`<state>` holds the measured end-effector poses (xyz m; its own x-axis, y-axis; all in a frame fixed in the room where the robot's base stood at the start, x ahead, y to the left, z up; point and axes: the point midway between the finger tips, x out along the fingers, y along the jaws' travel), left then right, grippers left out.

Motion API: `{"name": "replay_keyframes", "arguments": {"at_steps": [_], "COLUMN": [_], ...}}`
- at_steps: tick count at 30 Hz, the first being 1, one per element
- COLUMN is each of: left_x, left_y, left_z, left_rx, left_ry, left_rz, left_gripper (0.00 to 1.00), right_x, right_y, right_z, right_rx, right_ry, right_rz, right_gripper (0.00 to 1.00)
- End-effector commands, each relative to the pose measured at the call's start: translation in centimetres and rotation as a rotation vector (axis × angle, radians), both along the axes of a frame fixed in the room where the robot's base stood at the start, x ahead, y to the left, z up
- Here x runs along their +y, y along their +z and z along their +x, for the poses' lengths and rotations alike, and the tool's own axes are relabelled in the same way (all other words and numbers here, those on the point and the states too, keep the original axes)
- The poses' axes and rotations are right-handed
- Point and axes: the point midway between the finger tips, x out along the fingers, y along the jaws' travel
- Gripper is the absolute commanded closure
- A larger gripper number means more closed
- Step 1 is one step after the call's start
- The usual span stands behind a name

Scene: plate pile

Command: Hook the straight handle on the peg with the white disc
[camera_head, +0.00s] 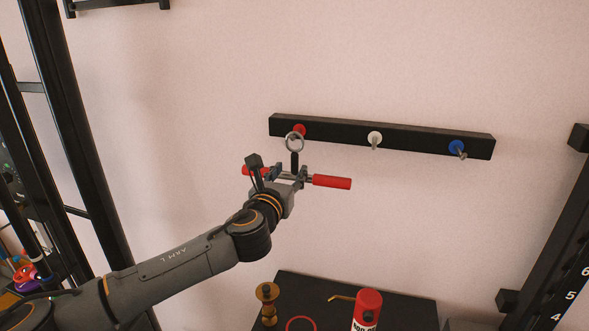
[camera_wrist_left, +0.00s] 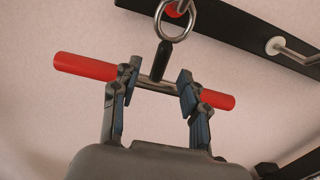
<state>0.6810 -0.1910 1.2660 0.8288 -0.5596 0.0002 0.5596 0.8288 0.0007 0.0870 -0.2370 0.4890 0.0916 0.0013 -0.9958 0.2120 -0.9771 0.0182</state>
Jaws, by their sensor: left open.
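The straight handle (camera_head: 332,181) has red grips at both ends of a metal bar, with a black stem and a metal ring (camera_head: 294,142) above. The ring is at the peg with the red disc (camera_head: 300,129) and appears to hang on it. The handle also shows in the left wrist view (camera_wrist_left: 85,67). My left gripper (camera_head: 288,177) is open, its fingers (camera_wrist_left: 160,75) at the bar on either side of the stem. The peg with the white disc (camera_head: 374,138) is bare, to the right; it also shows in the wrist view (camera_wrist_left: 275,46). My right gripper is out of view.
The black rail (camera_head: 420,143) on the pink wall also bears a bare peg with a blue disc (camera_head: 456,146). Below stands a black table (camera_head: 405,312) with a brass candlestick (camera_head: 267,300), a red ring and a red-topped bottle (camera_head: 368,303). Black frames stand left and right.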

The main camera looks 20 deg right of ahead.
Motion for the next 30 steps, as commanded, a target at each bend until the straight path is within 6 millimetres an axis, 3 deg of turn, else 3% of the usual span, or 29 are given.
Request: {"name": "replay_keyframes", "arguments": {"at_steps": [14, 30], "left_x": [-2.4, -2.7], "left_y": [0.0, 0.0], "left_z": [3.5, 4.0], "left_rx": [0.000, 0.001], "left_ry": [0.000, 0.000], "left_rz": [0.000, -0.001], "left_gripper": [0.56, 0.56], "right_x": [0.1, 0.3], "right_y": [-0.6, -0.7], "right_z": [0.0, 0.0], "right_rx": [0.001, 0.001], "right_ry": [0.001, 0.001], "right_rz": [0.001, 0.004], "right_gripper": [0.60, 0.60]}}
